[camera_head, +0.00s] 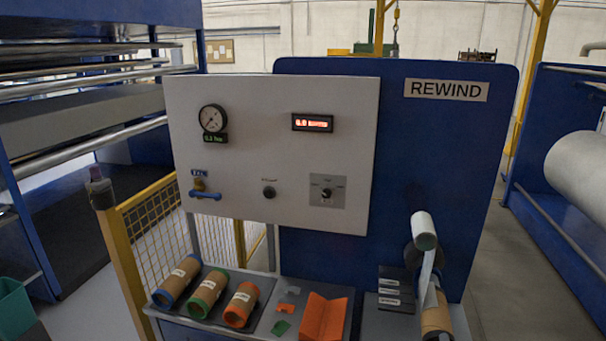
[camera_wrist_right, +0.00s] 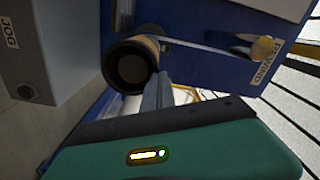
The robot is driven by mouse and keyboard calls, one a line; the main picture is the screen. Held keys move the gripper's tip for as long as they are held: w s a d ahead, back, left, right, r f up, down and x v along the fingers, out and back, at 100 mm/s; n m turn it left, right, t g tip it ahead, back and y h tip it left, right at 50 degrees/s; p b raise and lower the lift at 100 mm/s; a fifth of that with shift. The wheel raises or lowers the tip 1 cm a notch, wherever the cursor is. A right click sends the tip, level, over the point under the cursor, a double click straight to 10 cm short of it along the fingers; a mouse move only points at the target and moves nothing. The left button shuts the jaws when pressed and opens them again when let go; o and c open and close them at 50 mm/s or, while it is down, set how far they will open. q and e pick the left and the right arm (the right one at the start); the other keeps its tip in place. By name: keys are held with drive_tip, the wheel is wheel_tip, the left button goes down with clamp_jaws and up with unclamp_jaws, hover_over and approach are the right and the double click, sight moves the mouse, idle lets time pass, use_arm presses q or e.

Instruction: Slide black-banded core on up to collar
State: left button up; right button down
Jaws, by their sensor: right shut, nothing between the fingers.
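A brown cardboard core (camera_head: 436,318) is on the rewind station at the lower right of the head view. In the right wrist view this core (camera_wrist_right: 150,42) is seen nearly end-on, with a dark end ring and dark bore. I cannot make out the collar or any gap to it. My right gripper (camera_wrist_right: 158,80) is shut and empty, its grey fingers close beside the core's open end. I cannot tell whether they touch it. I cannot pick this gripper out clearly in the head view. My left gripper is not in view.
Blue-, green- and orange-banded cores (camera_head: 208,295) lie in a dark tray. An orange V-shaped block (camera_head: 325,317) stands right of it. A pale roller (camera_head: 424,231) with a hanging strip is above the brown core. The control panel (camera_head: 270,150) stands behind.

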sight(443, 331)
drive_tip(key=shift+w, duration=0.25)
drive_tip(key=shift+w+d, duration=0.15)
drive_tip(key=shift+w, duration=0.2)
drive_tip(key=shift+w+b, duration=0.2)
drive_tip(key=shift+b, duration=0.1)
drive_tip(key=shift+w+d, duration=0.1)
drive_tip(key=shift+w, duration=0.25)
drive_tip(key=shift+w, duration=0.2)
idle(0.5)
drive_tip(key=shift+w+d+b, duration=0.15)
drive_tip(key=shift+w+b, duration=0.25)
drive_tip(key=shift+w, duration=0.15)
drive_tip(key=shift+w+d, duration=0.1)
drive_tip(key=shift+w, duration=0.2)
